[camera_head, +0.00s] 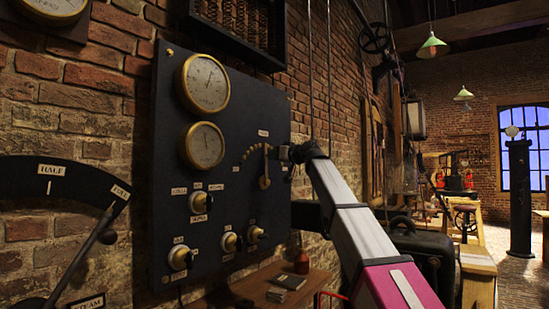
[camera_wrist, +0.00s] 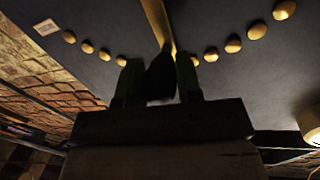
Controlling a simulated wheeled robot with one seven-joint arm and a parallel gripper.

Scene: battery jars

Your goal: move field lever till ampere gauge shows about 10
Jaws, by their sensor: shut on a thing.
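The field lever (camera_head: 264,168) is a brass arm on the dark panel, standing nearly upright from its pivot below a curved row of brass studs. My gripper (camera_head: 280,153) is at its upper end. In the wrist view, the two fingers (camera_wrist: 158,82) stand on either side of the lever's dark handle (camera_wrist: 160,72), shut on it. The brass arm (camera_wrist: 157,22) runs on from it between the studs. Two round brass-rimmed gauges, an upper one (camera_head: 205,83) and a lower one (camera_head: 205,146), are left of the lever. Their lettering and readings are too small to tell.
Several knobs (camera_head: 200,202) with small labels sit low on the panel (camera_head: 235,195). Another lever (camera_head: 85,250) on a dark arc plate is at the left. A dark case (camera_head: 425,250) stands right of my arm.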

